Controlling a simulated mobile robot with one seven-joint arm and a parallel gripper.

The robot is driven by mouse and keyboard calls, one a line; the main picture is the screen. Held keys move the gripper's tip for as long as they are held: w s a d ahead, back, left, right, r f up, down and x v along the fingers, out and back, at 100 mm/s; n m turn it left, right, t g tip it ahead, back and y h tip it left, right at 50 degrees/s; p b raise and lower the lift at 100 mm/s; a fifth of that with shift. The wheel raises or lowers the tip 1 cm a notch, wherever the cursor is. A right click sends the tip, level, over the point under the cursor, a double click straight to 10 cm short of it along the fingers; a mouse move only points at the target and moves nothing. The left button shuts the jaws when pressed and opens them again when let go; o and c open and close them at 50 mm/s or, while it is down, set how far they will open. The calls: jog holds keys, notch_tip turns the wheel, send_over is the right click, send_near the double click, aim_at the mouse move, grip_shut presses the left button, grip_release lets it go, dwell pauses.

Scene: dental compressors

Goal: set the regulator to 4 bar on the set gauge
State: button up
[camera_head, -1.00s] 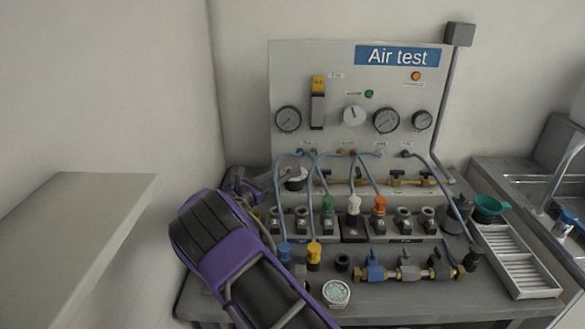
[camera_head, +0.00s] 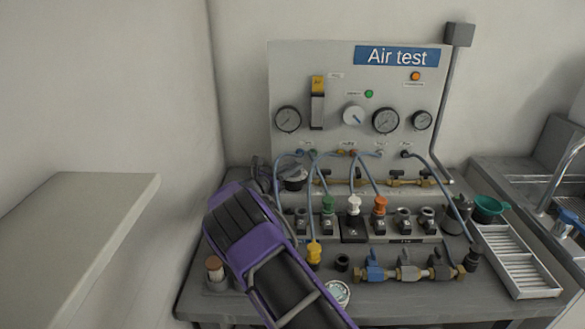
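A round dark-and-pale knob (camera_head: 293,180), which looks like the regulator, sits at the foot of the panel's left part. My gripper (camera_head: 268,172) shows only as small grey parts just left of this knob, mostly behind my purple and black arm. Whether its fingers touch the knob, and how far apart they are, I cannot tell.
Blue hoses loop from the panel (camera_head: 335,75) to a row of coloured fittings (camera_head: 380,206). A brass valve manifold (camera_head: 405,270) and a small round dish (camera_head: 338,292) are at the bench front. A brown-topped item (camera_head: 214,268) stands left of my arm. A sink is at right.

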jog(key=shift+b, duration=0.35)
grip_shut()
jog(key=shift+w+f+m+g+h+b, duration=0.15)
jog(key=shift+m+g+h+b, duration=0.4)
jog(key=shift+b, duration=0.55)
jog(key=shift+a+r+m+g+h+b, duration=0.1)
jog(key=shift+r+m+g+h+b, duration=0.15)
jog(key=shift+m+g+h+b, duration=0.8)
jog(key=shift+r+g+b, duration=0.15)
jog(key=shift+g+b, duration=0.15)
jog(key=shift+b, duration=0.35)
jog(key=o, duration=0.7)
grip_release()
jog(key=shift+c, duration=0.2)
notch_tip(320, 180, up, 10)
jog(key=shift+f+p, duration=0.15)
jog(key=shift+p, duration=0.7)
